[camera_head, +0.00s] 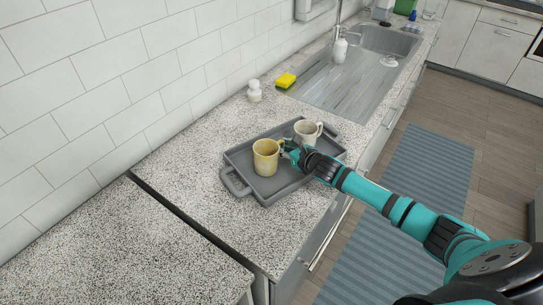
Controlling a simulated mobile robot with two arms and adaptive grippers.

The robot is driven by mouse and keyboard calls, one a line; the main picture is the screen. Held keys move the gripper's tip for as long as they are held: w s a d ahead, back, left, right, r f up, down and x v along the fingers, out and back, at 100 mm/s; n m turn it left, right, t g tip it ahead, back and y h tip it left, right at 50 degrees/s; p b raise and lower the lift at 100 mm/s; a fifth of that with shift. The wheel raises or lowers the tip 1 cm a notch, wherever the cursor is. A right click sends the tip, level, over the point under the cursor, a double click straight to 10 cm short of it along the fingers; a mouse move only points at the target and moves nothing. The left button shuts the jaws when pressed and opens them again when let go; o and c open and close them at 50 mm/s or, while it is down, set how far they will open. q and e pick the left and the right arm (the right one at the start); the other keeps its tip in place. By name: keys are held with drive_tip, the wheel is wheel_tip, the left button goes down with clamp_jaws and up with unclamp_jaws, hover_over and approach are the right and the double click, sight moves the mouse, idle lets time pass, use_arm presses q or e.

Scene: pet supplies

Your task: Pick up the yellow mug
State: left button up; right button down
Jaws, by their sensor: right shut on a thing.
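The yellow mug (265,158) stands upright on a grey tray (238,177) on the speckled counter. A whitish mug (306,132) stands just behind it to the right on the same tray. My right gripper (286,151) reaches in from the right at the yellow mug's right side, where its handle would be, and is shut on the mug there. The fingers are small and partly hide the handle side. My left gripper does not show.
A white bottle or figure (254,91) and a yellow-green sponge (285,81) stand behind the tray near the wall. A sink (350,75) with a faucet lies beyond. The near counter (110,250) is bare, with a dark gap across it.

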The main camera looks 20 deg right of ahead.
drive_tip(key=shift+r, duration=0.1)
drive_tip(key=shift+r, duration=0.45)
wheel_tip(320, 180, up, 2)
drive_tip(key=shift+w+r+b, duration=0.1)
drive_tip(key=shift+b, duration=0.4)
drive_tip(key=s+d+r+b, duration=0.1)
drive_tip(key=s+d+b, duration=0.3)
drive_tip(key=s+d, duration=0.5)
drive_tip(key=shift+f+b+v, duration=0.3)
drive_tip(key=shift+f+v, duration=0.05)
drive_tip(key=shift+v, duration=1.6)
drive_tip(key=shift+s+d, duration=0.1)
drive_tip(key=shift+d, duration=0.1)
